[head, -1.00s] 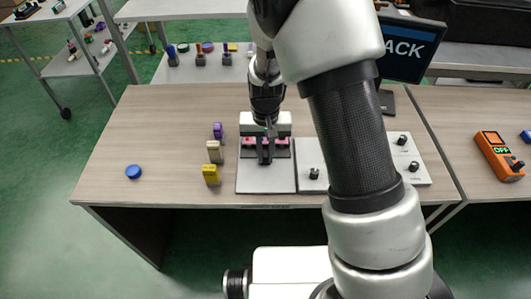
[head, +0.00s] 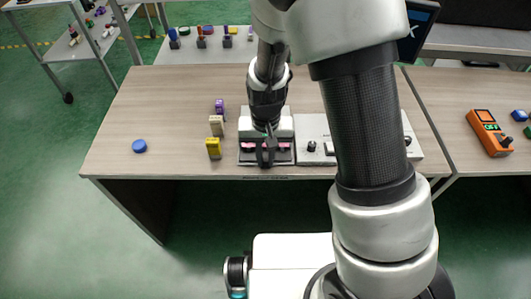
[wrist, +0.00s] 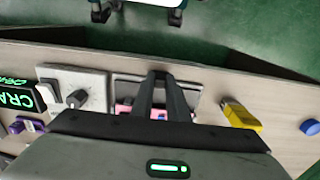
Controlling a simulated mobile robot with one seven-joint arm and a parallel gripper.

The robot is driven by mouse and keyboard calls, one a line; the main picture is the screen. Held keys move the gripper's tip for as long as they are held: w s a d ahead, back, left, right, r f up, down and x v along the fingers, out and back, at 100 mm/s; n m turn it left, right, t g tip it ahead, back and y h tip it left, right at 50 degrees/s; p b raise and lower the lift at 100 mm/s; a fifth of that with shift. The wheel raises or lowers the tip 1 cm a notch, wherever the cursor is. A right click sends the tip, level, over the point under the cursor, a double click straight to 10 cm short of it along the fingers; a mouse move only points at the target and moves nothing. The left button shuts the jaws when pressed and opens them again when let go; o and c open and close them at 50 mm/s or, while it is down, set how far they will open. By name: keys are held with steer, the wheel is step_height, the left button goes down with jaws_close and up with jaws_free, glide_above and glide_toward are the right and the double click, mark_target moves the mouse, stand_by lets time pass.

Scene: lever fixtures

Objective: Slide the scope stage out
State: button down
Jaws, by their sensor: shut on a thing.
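The scope stage (head: 284,157) is a dark slide with pink pieces on it. The exact part held is hidden between the fingers.
A blue disc (head: 139,146) lies far left, with clear table between.

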steer(key=shift+s, duration=0.3)
steer(key=c, duration=1.7)
jaws_free()
steer(key=shift+w+r, duration=0.1)
steer(key=shift+r, duration=0.05)
step_height(320, 180, up, 17)
steer(key=p, duration=0.3)
steer(key=shift+r, duration=0.1)
